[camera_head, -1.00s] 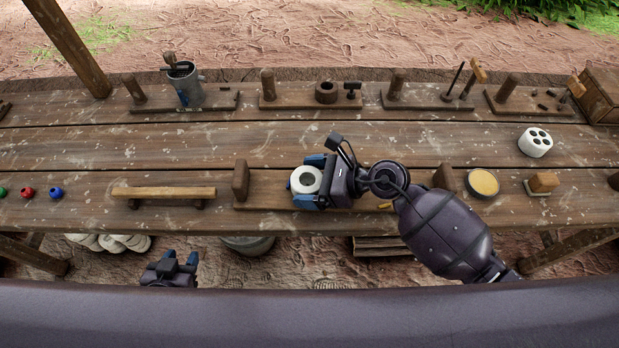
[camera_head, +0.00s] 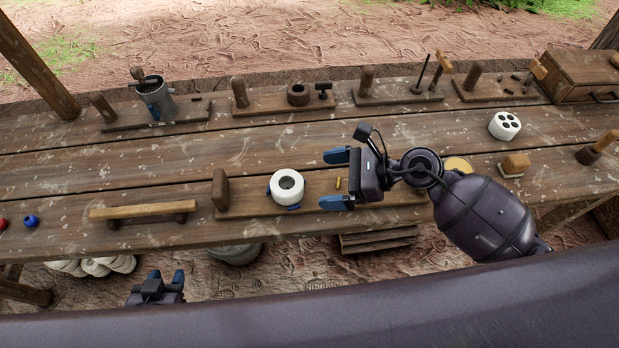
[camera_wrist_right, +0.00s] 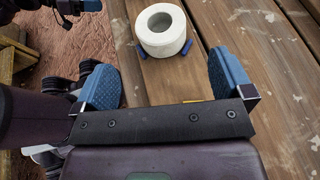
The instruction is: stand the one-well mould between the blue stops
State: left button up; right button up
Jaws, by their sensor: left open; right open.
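The one-well mould (camera_head: 287,186), a white cylinder with one round hole on top, stands upright on the long wooden board (camera_head: 244,205). Blue stops show at its base, one at its front (camera_head: 293,208) and one at its left (camera_head: 269,189). In the right wrist view the mould (camera_wrist_right: 176,41) has small blue stops at its lower left (camera_wrist_right: 140,51) and lower right (camera_wrist_right: 186,47). My right gripper (camera_head: 336,180) is open and empty, to the right of the mould and apart from it. My left gripper (camera_head: 166,284) is open and empty, in front of the table.
A wooden block (camera_head: 220,189) stands upright at the board's left end. A low wooden rail (camera_head: 143,211) lies further left. A white mould with several wells (camera_head: 504,125) stands at the right. Tool boards line the back. The middle of the table behind the mould is clear.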

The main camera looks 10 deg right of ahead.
jog(key=shift+v, duration=1.3)
